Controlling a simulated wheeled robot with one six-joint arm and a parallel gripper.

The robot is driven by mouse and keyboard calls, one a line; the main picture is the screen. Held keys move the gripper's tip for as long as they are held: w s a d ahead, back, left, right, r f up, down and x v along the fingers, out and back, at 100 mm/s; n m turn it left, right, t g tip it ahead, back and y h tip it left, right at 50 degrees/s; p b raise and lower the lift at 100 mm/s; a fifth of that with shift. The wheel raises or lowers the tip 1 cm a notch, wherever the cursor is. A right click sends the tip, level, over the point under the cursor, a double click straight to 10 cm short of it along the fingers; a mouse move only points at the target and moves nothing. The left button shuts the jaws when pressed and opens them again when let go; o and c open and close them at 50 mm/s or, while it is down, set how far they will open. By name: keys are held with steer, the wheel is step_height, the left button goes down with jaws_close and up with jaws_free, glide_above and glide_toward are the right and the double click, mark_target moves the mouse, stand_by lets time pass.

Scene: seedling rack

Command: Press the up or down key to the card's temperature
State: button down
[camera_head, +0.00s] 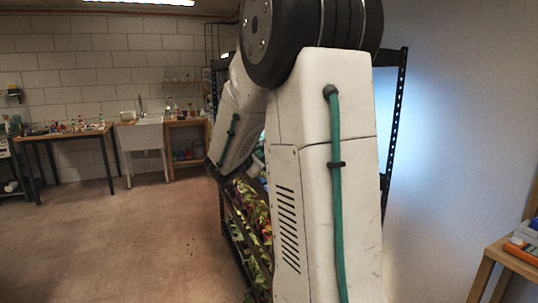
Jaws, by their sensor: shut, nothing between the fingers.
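The up and down keys, the temperature card and any display do not show in this view. My white arm links with a green hose stand across the middle of the picture and cover most of the seedling rack. The rack's black perforated post (395,135) shows to the right of my arm. Leafy green and reddish plants (248,222) show low on the rack, left of my arm. My gripper is not visible.
A wooden table (62,134) with small items stands at the left back wall. A white sink (142,134) and a small wooden shelf unit (188,124) are beside it. A wooden stand (497,256) is at the right edge. The floor at left is clear.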

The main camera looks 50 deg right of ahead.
steer(key=a, duration=0.1)
steer(key=w+a, duration=0.2)
steer(key=a, duration=0.1)
steer(key=shift+w, duration=0.25)
steer(key=shift+s, duration=0.1)
stand_by(0.8)
steer(key=s+a+f+m+g+y, duration=0.3)
steer(key=s+a+m, duration=0.15)
steer(key=s, duration=0.25)
steer(key=s+a+f+m+g+y, duration=0.2)
steer(key=s+a+f+m+g, duration=0.15)
steer(key=s+m, duration=0.2)
steer(key=s+a+m+t+y, duration=0.1)
steer(key=s+a+y, duration=0.2)
steer(key=a, duration=0.6)
steer(key=s+a+m+t+y, duration=0.1)
steer(key=s+a+y, duration=0.3)
steer(key=a, duration=0.6)
steer(key=s+a+m+t+y, duration=0.1)
steer(key=s+a+y, duration=0.3)
steer(key=a, duration=0.5)
steer(key=s+t, duration=0.1)
steer(key=s, duration=0.1)
steer(key=shift+s+a+r, duration=0.25)
steer(key=shift+s+a, duration=0.1)
